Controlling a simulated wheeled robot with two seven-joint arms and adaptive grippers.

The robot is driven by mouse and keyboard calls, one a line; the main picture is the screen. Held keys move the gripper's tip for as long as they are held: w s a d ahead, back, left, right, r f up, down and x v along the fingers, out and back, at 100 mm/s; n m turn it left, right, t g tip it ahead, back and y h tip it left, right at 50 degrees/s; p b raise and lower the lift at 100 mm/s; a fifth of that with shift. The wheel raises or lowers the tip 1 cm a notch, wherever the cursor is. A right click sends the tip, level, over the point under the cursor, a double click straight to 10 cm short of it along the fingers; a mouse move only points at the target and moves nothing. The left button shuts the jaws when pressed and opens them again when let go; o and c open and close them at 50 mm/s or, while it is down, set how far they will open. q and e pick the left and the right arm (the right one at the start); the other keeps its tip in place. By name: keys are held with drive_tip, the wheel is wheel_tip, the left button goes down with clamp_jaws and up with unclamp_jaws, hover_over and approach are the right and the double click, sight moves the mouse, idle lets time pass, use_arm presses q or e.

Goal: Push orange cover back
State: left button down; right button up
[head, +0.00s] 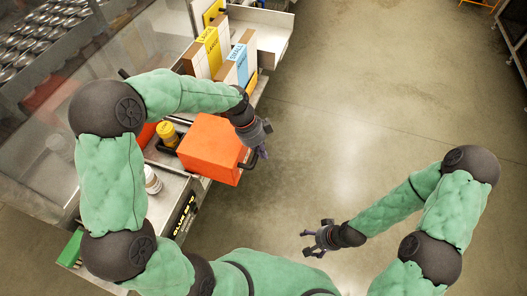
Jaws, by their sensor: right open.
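The orange cover (208,147) is a box-like shape at the front edge of the shelf unit, left of the middle in the head view. A dark handle shows at its right lower edge. My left gripper (262,153) is at the cover's right side, close to the handle; whether it touches is unclear. Its fingers are small and dark, and I cannot tell if they are open or shut. My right gripper (309,243) is open and empty over the bare floor, well away from the cover.
Yellow, white and blue boxes (213,50) stand on the shelf behind the cover. A yellow-capped jar (168,134) and a white jar (152,180) are left of it. A metal tray (270,38) is at the top. The floor (340,130) to the right is clear.

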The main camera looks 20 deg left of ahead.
sight(213, 137)
use_arm(q)
drive_tip(key=a, duration=0.7)
drive_tip(key=a+b, duration=0.1)
drive_tip(key=a, duration=0.6)
drive_tip(key=a+b, duration=0.1)
drive_tip(key=a, duration=0.6)
drive_tip(key=shift+w+a, duration=0.15)
drive_tip(key=shift+w, duration=0.2)
use_arm(e)
wheel_tip(213, 137, down, 2)
drive_tip(key=shift+f, duration=0.1)
use_arm(q)
drive_tip(key=shift+w+d+r, duration=0.1)
drive_tip(key=shift+w+d, duration=0.05)
drive_tip(key=shift+d, duration=0.25)
drive_tip(key=d+r, duration=0.1)
drive_tip(key=d, duration=0.2)
drive_tip(key=shift+s+r+p, duration=0.2)
drive_tip(key=shift+r+p, duration=0.1)
drive_tip(key=shift+r, duration=0.05)
drive_tip(key=p+v, duration=0.1)
drive_tip(key=v, duration=0.7)
drive_tip(key=shift+a+r, duration=0.3)
drive_tip(key=shift+r, duration=0.1)
use_arm(e)
drive_tip(key=shift+s+r, duration=0.95)
